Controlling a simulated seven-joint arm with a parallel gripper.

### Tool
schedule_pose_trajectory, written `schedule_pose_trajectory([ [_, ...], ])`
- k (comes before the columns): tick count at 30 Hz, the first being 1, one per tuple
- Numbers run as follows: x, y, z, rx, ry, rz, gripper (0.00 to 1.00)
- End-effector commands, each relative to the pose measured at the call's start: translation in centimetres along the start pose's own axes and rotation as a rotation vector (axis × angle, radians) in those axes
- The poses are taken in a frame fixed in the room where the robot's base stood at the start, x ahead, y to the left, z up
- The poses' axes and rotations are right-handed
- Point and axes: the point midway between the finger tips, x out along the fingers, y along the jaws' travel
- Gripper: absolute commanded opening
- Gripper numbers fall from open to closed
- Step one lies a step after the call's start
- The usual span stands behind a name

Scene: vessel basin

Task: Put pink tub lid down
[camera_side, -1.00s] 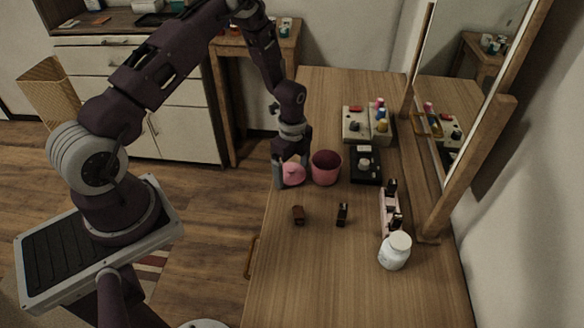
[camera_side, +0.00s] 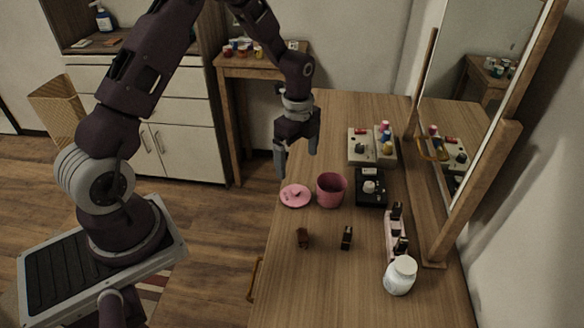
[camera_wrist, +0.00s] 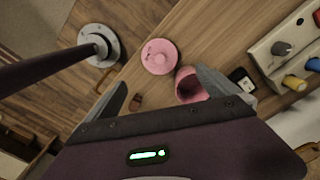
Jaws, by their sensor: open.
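The pink tub lid (camera_side: 295,196) lies flat on the wooden table near its left edge, knob up. It also shows in the wrist view (camera_wrist: 159,56). The pink tub (camera_side: 331,190) stands upright and open just right of the lid, apart from it. The tub is partly hidden by a finger in the wrist view (camera_wrist: 190,84). My gripper (camera_side: 297,163) is open and empty, raised above the lid and touching nothing. Its two fingers are spread wide in the wrist view (camera_wrist: 170,92).
Two small dark items (camera_side: 303,238) (camera_side: 347,238), a pink rack (camera_side: 392,230) and a white jar (camera_side: 400,275) stand nearer. A mirror lines the right side. The front table is clear.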

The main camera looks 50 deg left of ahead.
Motion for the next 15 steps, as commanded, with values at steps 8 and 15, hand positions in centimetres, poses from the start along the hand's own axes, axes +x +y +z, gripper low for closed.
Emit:
schedule_pose_trajectory([
  [8,-6.5,1.3,-1.1,-0.152,-0.01,-0.07,0.99],
  [15,-21.1,12.3,-4.2,-0.725,0.091,-0.27,0.99],
])
